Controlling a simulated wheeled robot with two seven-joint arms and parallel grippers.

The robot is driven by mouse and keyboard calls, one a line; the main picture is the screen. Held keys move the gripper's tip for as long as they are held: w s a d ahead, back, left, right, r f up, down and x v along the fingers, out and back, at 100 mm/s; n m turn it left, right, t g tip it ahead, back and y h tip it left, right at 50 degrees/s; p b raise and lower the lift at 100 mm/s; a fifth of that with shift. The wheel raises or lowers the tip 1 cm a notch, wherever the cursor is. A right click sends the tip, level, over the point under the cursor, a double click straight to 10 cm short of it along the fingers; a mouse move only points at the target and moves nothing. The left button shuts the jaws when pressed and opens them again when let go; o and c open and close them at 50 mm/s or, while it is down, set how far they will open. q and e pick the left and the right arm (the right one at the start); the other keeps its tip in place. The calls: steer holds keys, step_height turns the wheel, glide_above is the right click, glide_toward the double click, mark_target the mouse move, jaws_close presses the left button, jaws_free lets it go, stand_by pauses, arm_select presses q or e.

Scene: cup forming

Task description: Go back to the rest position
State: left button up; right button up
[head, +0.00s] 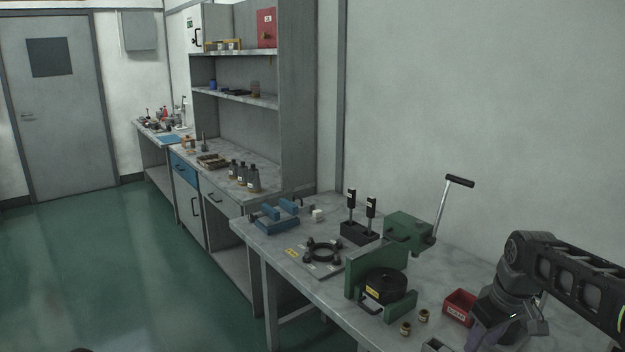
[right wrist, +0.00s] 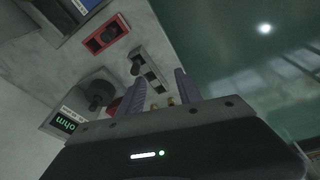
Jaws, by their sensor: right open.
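My right arm comes in from the right in the head view, with its gripper (head: 486,338) low over the bench's right end, left of the arm's elbow. In the right wrist view the two purple-grey fingers (right wrist: 161,92) stand apart, with nothing clamped between them. Small brass-coloured bits (right wrist: 171,101) show between the fingers, beyond the palm; what they belong to is unclear. Two brass cups (head: 405,329) stand on the bench left of the gripper. My left gripper is in neither view.
The bench (head: 300,258) holds a green lever press (head: 408,230), a green fixture with a black disc (head: 384,283), a black ring fixture (head: 322,251), a blue fixture (head: 277,218) and a red bin (head: 459,306) close to my right gripper. Green floor (head: 130,270) is open at left.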

steer(key=w+a+f+m+t+y, duration=0.15)
steer(key=w+a+f, duration=0.25)
steer(key=a+f, duration=0.45)
steer(key=s+a+f+m+y, duration=0.1)
steer(key=s+a+f, duration=0.1)
steer(key=a+f, duration=0.45)
steer(key=s+a+f+m, duration=0.2)
steer(key=s+a+f, duration=0.1)
steer(key=f, duration=0.7)
steer(key=s+a+f+g, duration=0.1)
steer(key=s+a+f, duration=0.2)
steer(key=s, duration=0.5)
steer(key=s+a+f+g+y, duration=0.1)
steer(key=s+a+f, duration=0.3)
steer(key=s+f, duration=0.2)
steer(key=s+a+f+g, duration=0.1)
steer(key=s+a+f, duration=0.3)
steer(key=s, duration=0.7)
steer(key=shift+f+m, duration=0.2)
steer(key=shift+m, duration=0.25)
steer(key=shift+d+g+y, duration=0.15)
steer(key=shift+g+y, duration=0.1)
